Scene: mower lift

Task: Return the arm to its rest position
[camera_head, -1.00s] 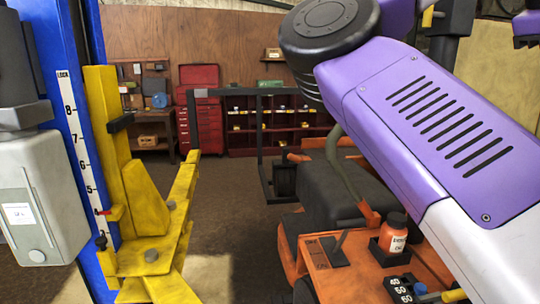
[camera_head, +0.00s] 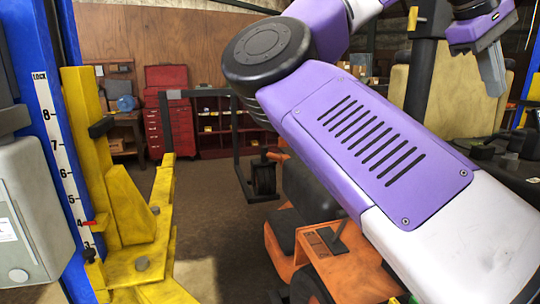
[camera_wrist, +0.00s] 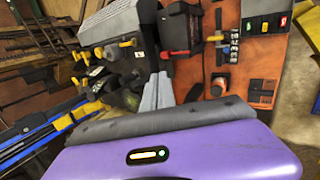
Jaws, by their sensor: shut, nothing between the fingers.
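My gripper (camera_head: 491,70) is at the upper right of the head view, with its grey fingers together and pointing down. It also shows in the wrist view (camera_wrist: 158,92), where the two fingers lie side by side with nothing between them. My purple and white arm crosses the right half of the head view, raised and bent. It hides much of the orange mower (camera_head: 345,270). The mower's orange deck also shows at the right of the wrist view (camera_wrist: 262,68).
A blue lift post (camera_head: 60,130) with a yellow lift arm (camera_head: 140,235) stands at the left. A red tool chest (camera_head: 166,115) and shelves (camera_head: 221,130) stand against the back wall. Dark equipment (camera_head: 510,155) stands at the right.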

